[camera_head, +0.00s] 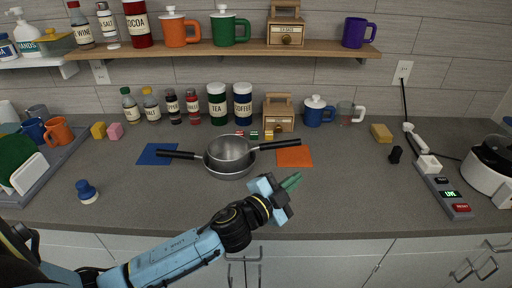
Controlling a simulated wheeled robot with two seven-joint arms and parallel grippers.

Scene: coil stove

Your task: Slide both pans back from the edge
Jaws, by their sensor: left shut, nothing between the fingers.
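Two grey metal pans sit together at the middle of the counter. The smaller pan (230,148) appears to rest in or on the wider pan (232,174). One black handle points left and another points right. My left gripper (291,181), blue-grey with green fingertips, is shut and empty. It is to the right of and nearer than the pans, apart from them in the picture, over the front part of the counter. My right gripper is not in view.
A blue mat (157,154) and an orange mat (294,157) flank the pans on the counter (350,200). Behind stand several jars and bottles, a wooden box (279,113) and a blue mug (318,112). A dish rack is at left; a power strip (440,190) and white appliance are at right.

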